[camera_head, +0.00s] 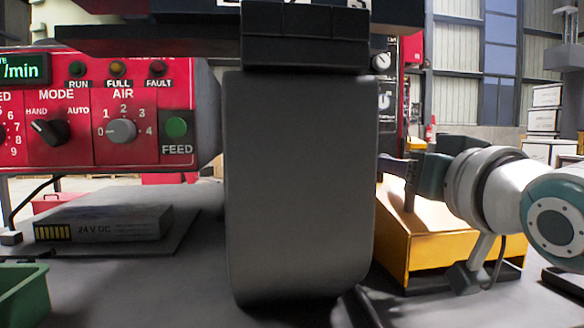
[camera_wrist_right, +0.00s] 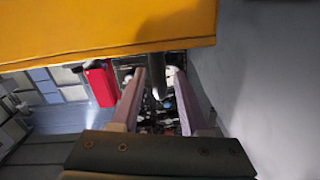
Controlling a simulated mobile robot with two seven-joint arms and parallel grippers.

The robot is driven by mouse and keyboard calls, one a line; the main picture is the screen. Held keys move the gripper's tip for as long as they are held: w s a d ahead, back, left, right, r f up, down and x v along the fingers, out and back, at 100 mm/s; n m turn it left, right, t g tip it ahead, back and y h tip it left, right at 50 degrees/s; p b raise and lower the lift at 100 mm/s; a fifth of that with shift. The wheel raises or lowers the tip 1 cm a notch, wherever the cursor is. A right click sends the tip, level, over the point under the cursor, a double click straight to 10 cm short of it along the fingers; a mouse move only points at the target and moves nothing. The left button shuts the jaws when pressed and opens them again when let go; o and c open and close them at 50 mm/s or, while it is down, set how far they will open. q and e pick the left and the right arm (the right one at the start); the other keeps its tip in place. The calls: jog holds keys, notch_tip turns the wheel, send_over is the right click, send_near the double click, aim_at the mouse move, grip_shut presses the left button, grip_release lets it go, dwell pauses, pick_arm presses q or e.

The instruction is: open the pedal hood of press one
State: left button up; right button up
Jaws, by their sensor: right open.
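The yellow pedal hood (camera_head: 432,248) stands to the right of the grey column in the head view. It also fills the top of the right wrist view (camera_wrist_right: 100,30). My right gripper (camera_head: 400,170) reaches in from the right, over the hood. I cannot tell whether the fingers touch the bar. The hood's front is partly hidden by the column. My left gripper is not in view.
A large grey column (camera_head: 300,190) blocks the middle of the head view. A red control panel (camera_head: 110,110) is at the left, above a 24 V DC box (camera_head: 105,222). A green bin (camera_head: 25,292) is at the lower left. White boxes (camera_head: 545,120) stand at the back right.

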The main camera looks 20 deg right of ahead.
grip_shut()
dwell(0.3)
dwell(1.1)
